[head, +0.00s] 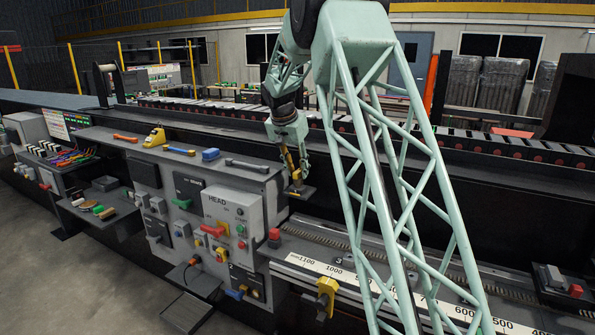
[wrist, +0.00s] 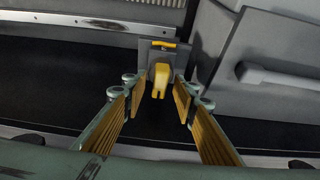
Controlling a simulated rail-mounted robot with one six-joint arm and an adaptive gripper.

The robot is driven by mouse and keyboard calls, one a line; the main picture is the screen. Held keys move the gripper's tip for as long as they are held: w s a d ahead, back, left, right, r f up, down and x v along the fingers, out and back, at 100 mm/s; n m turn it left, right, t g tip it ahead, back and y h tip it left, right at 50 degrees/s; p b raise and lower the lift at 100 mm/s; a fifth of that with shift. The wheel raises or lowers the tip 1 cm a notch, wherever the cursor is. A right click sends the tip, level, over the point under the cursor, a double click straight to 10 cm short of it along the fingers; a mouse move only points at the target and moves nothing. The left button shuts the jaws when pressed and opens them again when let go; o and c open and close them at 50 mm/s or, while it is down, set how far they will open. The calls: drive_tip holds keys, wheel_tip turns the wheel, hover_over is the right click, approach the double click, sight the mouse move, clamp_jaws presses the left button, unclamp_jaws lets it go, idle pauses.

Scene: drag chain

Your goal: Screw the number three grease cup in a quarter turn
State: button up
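In the wrist view, a yellow upright piece (wrist: 159,74) stands in front of a grey plate (wrist: 190,56) with a yellow bar (wrist: 163,44) across it. I cannot read a number on it or tell whether it is the grease cup. My gripper (wrist: 160,92) is open, its yellow-padded fingers either side of the yellow piece with a gap on each side. In the head view my gripper (head: 294,172) points down just above a small dark plate (head: 300,190), right of the grey control panel. A small figure 3 (head: 338,261) marks the rail further right.
The grey panel (head: 225,207) with its red handle (head: 212,230) is close on my gripper's left. A red knob (head: 275,234) stands below it. A white numbered scale (head: 330,272) runs along the front.

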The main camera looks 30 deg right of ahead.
drive_tip(key=shift+r, duration=0.1)
drive_tip(key=v, duration=1.1)
drive_tip(key=shift+a+r, duration=0.15)
drive_tip(key=shift+r, duration=0.2)
drive_tip(key=shift+s, duration=0.15)
idle(0.4)
